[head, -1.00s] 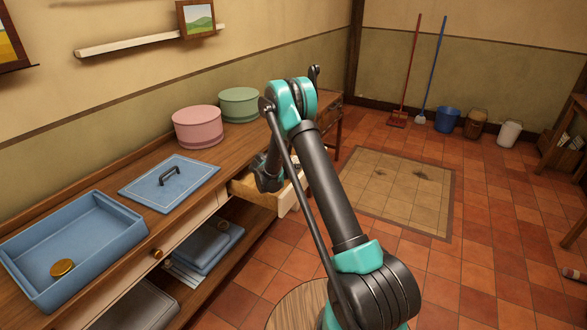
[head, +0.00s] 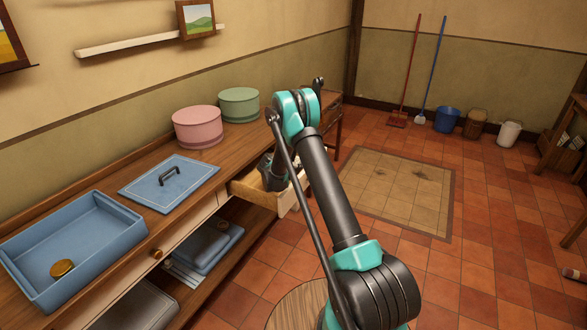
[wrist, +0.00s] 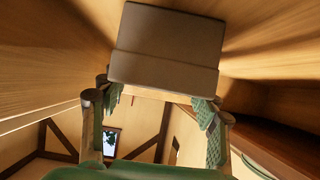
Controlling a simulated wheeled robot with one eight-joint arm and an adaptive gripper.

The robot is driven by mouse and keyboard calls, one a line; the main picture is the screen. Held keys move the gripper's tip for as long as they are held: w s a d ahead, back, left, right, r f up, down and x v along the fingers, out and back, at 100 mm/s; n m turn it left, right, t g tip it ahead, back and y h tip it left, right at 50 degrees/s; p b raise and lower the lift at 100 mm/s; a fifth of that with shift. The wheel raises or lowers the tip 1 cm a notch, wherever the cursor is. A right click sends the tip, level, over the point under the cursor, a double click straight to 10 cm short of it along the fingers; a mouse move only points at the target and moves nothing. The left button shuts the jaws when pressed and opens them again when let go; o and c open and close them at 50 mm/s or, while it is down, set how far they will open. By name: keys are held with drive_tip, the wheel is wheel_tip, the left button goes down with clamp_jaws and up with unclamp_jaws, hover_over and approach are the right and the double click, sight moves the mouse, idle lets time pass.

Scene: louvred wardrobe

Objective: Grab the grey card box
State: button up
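The grey card box (wrist: 165,40) fills the top middle of the wrist view, inside a pale wooden drawer. My gripper (wrist: 158,100) has its two green-padded fingers spread wide, about the width of the box. The fingertips are close to the box's left and right lower corners, and I cannot tell whether they touch it. In the head view my gripper (head: 274,172) is at the open drawer (head: 252,193) under the dresser top. The arm hides part of the drawer there, and the box is not visible.
On the dresser top (head: 150,215) are a blue tray (head: 125,222) with a gold disc, a blue lid (head: 190,186), a pink round box (head: 197,127) and a green round box (head: 239,104). The shelf below holds folded cloth (head: 212,250).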

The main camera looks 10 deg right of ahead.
drive_tip(key=c, duration=0.8)
drive_tip(key=shift+r, duration=0.1)
